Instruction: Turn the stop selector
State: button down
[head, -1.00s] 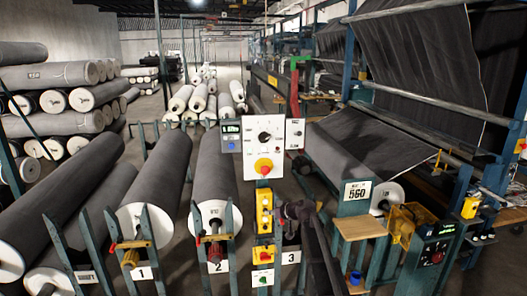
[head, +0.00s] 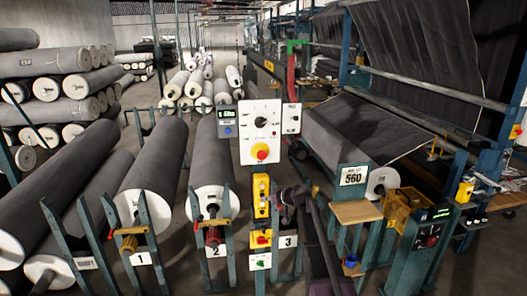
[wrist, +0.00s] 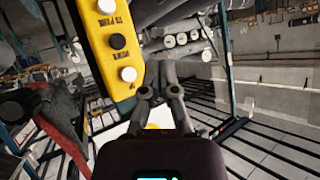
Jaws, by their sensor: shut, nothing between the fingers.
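A white control panel (head: 246,149) stands in the middle of the head view, with a black round dial (head: 261,121) and a red knob on a yellow base (head: 261,153). Below it hangs a yellow box of push buttons (head: 262,188), which fills the upper left of the wrist view (wrist: 97,45). A red knob on a yellow box (head: 260,239) sits lower down. I cannot tell which control is the stop selector. My gripper (head: 288,212) is dark and just right of the yellow button box. In the wrist view its fingers (wrist: 160,88) are shut and empty, beside that box.
A grey display box (head: 227,123) and a small switch plate (head: 292,118) flank the panel. A green button plate (head: 260,262) is below. Grey fabric rolls (head: 213,160) on blue stands lie left. A loom frame with a wooden shelf (head: 356,212) stands right.

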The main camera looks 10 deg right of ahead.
jog(key=s+f+m+g+h+b, duration=0.1)
jog(key=s+f+m+g+h, duration=0.1)
jog(key=s, duration=1.5)
jog(key=s+f+m+g+h, duration=0.2)
jog(key=s+f+g+h, duration=0.3)
jog(key=s, duration=1.3)
notch_tip(320, 180, down, 4)
jog(key=g, duration=0.2)
jog(key=shift+a+m+g+h+b, duration=0.3)
jog(key=shift+a+m+b, duration=0.1)
jog(key=c, duration=0.6)
grip_release()
jog(key=shift+w+f, duration=0.1)
jog(key=shift+w, duration=0.05)
